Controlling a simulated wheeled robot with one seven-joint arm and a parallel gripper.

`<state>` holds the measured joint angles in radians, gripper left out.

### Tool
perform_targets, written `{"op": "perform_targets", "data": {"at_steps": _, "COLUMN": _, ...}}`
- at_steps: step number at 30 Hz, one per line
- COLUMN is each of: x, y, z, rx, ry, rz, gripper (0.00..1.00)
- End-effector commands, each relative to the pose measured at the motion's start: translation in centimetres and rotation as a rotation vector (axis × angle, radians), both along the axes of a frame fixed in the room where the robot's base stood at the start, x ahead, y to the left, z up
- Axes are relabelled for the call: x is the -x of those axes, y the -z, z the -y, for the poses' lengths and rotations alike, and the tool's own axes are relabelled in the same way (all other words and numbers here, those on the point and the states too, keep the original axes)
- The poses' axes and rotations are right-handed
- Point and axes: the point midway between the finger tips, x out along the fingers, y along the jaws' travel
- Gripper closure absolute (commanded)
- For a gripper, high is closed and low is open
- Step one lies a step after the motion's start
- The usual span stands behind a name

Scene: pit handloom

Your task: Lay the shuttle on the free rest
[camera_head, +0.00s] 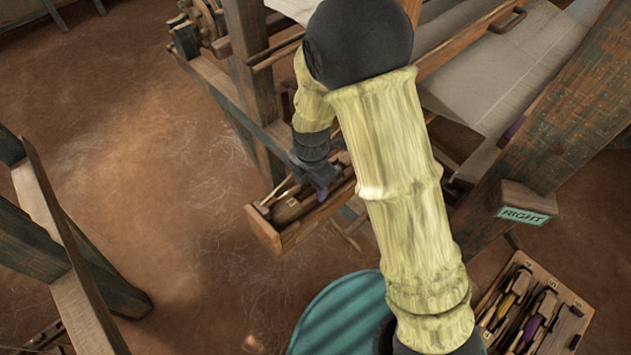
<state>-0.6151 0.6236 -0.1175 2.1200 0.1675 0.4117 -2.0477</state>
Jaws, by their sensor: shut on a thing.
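My gripper (322,182) is at the centre left, over a long wooden tray (294,234) beside the loom frame. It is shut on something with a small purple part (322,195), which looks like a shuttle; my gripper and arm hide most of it. Several brown wooden pieces that look like shuttles (288,208) lie in the tray. I cannot tell whether the held piece touches the tray. A second wooden rack (578,316) at the lower right holds several shuttles, with yellow and purple yarn, beside numbered labels. I cannot tell which rest is free.
A teal round surface (335,312) is at the bottom centre. A post carries a RIGHT sign (524,216). The loom's thick beams (560,110) and pale cloth (490,85) fill the upper right. A timber frame (60,240) stands at left; the earth floor between is open.

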Motion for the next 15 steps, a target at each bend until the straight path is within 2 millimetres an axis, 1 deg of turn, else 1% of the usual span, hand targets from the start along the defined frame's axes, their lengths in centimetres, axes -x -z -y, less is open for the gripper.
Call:
{"op": "perform_targets", "data": {"at_steps": 7, "x": -0.02, "y": 0.04, "z": -0.05, "rx": -0.001, "ry": -0.001, "rz": 0.001, "gripper": 0.8}}
{"op": "perform_targets", "data": {"at_steps": 11, "x": -0.02, "y": 0.44, "z": -0.04, "rx": -0.001, "ry": -0.001, "rz": 0.001, "gripper": 0.8}}
{"op": "perform_targets", "data": {"at_steps": 12, "x": 0.0, "y": 0.33, "z": -0.05, "rx": -0.001, "ry": -0.001, "rz": 0.001, "gripper": 0.42}}
{"op": "perform_targets", "data": {"at_steps": 14, "x": 0.0, "y": 0.31, "z": -0.03, "rx": -0.001, "ry": -0.001, "rz": 0.001, "gripper": 0.3}}
{"op": "perform_targets", "data": {"at_steps": 15, "x": 0.0, "y": 0.31, "z": -0.03, "rx": -0.001, "ry": 0.0, "rz": 0.001, "gripper": 0.28}}
